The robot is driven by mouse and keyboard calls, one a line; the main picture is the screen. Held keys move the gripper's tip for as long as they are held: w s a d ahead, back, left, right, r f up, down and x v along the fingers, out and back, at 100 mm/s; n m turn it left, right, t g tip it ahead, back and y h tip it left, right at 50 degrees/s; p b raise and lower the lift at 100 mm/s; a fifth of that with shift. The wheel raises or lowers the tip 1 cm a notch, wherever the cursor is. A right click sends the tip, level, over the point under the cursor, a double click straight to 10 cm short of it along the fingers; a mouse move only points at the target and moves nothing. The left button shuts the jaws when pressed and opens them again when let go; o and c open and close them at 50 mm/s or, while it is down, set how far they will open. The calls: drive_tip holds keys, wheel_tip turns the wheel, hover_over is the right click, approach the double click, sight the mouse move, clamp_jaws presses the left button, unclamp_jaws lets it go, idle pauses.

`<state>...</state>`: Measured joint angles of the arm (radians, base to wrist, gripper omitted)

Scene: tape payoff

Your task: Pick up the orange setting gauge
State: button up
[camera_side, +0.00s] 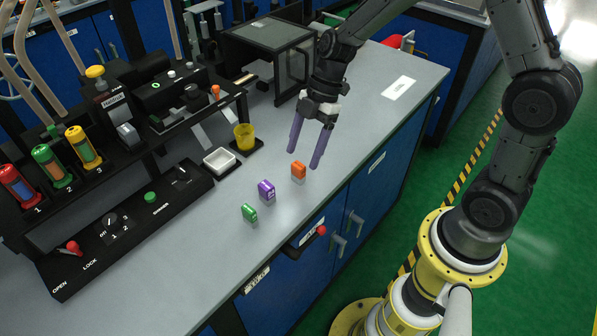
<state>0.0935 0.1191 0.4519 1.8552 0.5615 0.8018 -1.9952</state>
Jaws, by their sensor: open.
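The orange setting gauge (298,171) is a small block with an orange top and a grey lower part. It stands on the grey bench near its front edge. My gripper (304,160) has two long purple fingers pointing down, spread apart and empty. I cannot tell how high the fingertips are above the bench, and none of the gauge appears held.
A purple block (266,190) and a green block (249,212) stand in a row to the lower left. A white tray (219,160) and a yellow cup (244,137) are behind. A black machine (130,190) fills the left. The bench is clear toward the white label (398,87).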

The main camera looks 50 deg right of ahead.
sight(299, 164)
drive_tip(key=shift+x, duration=1.55)
clamp_jaws()
